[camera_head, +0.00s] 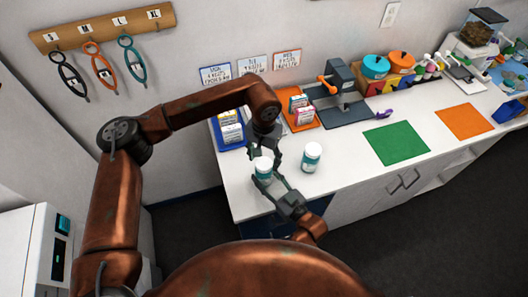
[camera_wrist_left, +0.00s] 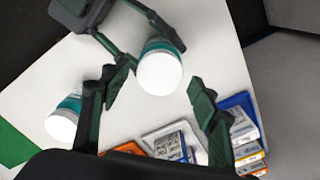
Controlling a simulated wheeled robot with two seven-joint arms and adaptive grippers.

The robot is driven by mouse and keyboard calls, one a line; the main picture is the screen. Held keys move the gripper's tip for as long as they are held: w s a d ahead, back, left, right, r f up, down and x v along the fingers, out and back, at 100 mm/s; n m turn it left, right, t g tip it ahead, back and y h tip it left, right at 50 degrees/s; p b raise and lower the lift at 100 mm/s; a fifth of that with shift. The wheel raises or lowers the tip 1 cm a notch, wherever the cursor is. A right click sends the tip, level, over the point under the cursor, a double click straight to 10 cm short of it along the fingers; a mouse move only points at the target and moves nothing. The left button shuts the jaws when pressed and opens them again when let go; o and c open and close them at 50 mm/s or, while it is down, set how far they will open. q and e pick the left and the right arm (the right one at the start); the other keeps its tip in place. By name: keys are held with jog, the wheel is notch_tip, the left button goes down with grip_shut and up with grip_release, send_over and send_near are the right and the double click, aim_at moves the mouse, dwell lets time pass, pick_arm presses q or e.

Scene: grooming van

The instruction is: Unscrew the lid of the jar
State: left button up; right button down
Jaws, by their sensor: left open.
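A white-lidded jar with a teal label (camera_head: 263,169) stands upright near the counter's front left; its lid (camera_wrist_left: 160,74) faces the left wrist camera. My left gripper (camera_head: 264,154) points down above this jar. In the left wrist view its fingers (camera_wrist_left: 157,76) are spread on either side of the lid, with gaps. My right gripper (camera_head: 268,179) comes from the front with its fingers around the jar's body, and appears shut on it. It also shows in the left wrist view (camera_wrist_left: 141,38). A second similar jar (camera_head: 312,157) stands apart to the right.
A blue tray (camera_head: 240,143) and an orange tray (camera_head: 316,124) with small boxes sit behind the jars. A dark press-like device (camera_head: 341,92) stands behind the second jar. A green mat (camera_head: 397,142) and an orange mat (camera_head: 465,121) lie to the right.

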pick_arm(q)
jog(key=shift+f, duration=0.6)
pick_arm(e)
jog(key=shift+f, duration=0.2)
pick_arm(q)
jog(key=shift+c, duration=0.7)
